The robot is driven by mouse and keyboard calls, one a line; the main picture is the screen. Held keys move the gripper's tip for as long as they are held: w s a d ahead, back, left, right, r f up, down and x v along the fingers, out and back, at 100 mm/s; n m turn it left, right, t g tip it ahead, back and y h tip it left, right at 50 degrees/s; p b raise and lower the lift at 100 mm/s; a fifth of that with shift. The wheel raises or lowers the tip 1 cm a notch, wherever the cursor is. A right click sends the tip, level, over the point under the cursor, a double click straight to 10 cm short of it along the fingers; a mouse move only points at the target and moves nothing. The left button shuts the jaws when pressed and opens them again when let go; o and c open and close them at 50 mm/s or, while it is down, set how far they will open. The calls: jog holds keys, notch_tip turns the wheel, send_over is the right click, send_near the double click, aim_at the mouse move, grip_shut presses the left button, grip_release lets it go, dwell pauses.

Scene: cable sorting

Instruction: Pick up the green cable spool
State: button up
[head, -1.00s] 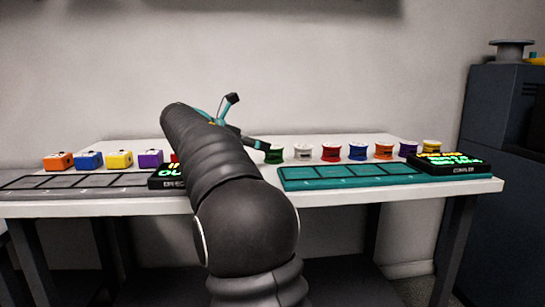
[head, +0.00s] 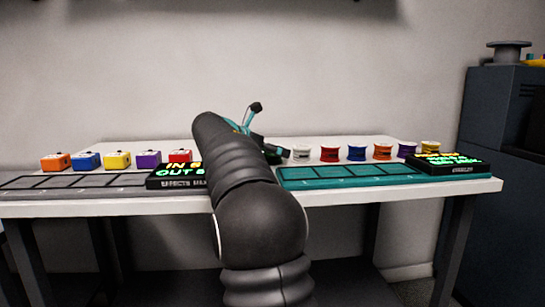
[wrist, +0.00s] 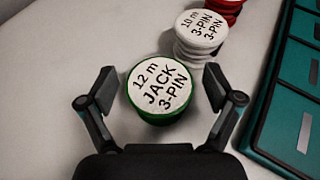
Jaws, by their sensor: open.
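The green cable spool (wrist: 159,92) stands upright on the table in the wrist view, its white top label reading "12 m JACK 3-PIN". My gripper (wrist: 157,90) is open, with one finger on each side of the spool. The right finger is very close to the spool's rim; I cannot tell whether it touches. A gap shows at the left finger. In the head view the green spool (head: 272,153) is mostly hidden behind my arm and gripper.
The white spool (wrist: 201,32) stands just beyond the green one, with a red spool (wrist: 228,8) behind it. The teal tray (wrist: 270,112) lies close on the right. Several coloured boxes and a grey tray (head: 72,186) are on the table's left. The table left of the spool is clear.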

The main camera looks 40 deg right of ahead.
jog(key=c, duration=1.3)
jog(key=shift+c, duration=0.2)
